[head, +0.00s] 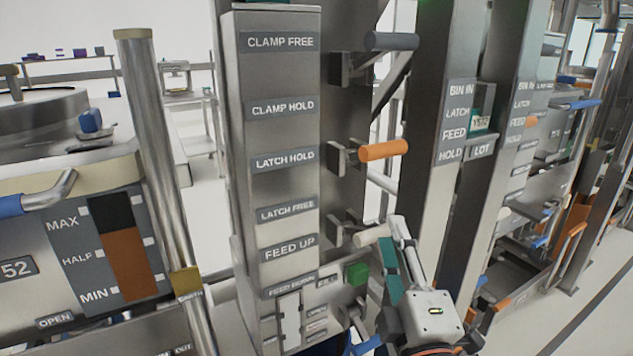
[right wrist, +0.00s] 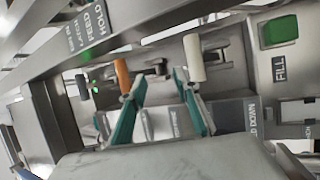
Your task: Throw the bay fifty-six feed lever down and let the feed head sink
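The lever with the cream handle (head: 370,236) sticks out of the column (head: 240,130) beside the FEED UP label (head: 288,248); I take it for the feed lever. The FEED DOWN label is lower on the same column. My right gripper (head: 393,240) is at the cream handle's free end in the head view. In the right wrist view the gripper (right wrist: 160,78) has its teal-padded fingers apart. The cream handle (right wrist: 194,58) shows by the right finger's tip; I cannot tell whether they touch. No bay number fifty-six is readable. My left gripper is not in view.
Above the cream handle are an orange-handled lever (head: 384,149) and a dark grey one (head: 391,41). A green button (head: 356,273) sits below left of my gripper. A vessel with a 52 plate (head: 17,268) and a steel post (head: 165,160) stand at left.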

